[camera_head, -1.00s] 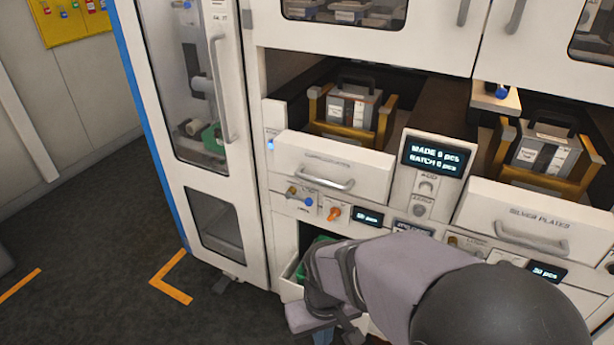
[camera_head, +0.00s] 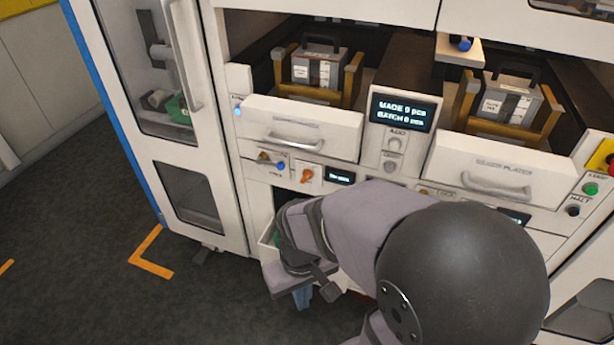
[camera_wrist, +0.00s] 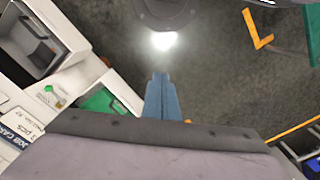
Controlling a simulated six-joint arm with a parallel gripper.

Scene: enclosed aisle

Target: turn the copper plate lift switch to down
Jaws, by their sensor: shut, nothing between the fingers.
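The left drawer (camera_head: 301,128), with a label too blurred to read, is in the head view's middle. On the panel below it are a small brass-and-blue control (camera_head: 271,161) and an orange knob (camera_head: 307,175). Their small labels are unreadable, so I cannot tell which is the copper plate lift switch or how it is set. My gripper (camera_head: 302,299) hangs below and to the left of my forearm, lower than these controls and apart from them. In the wrist view its blue fingers (camera_wrist: 158,76) are shut and empty, with dark floor beyond.
A second drawer, silver plates (camera_head: 497,176), is at the right. A display post (camera_head: 398,130) stands between the drawers. A tall glazed cabinet (camera_head: 185,150) is at the left. A green bin (camera_wrist: 104,103) shows in the wrist view. Floor at left is clear.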

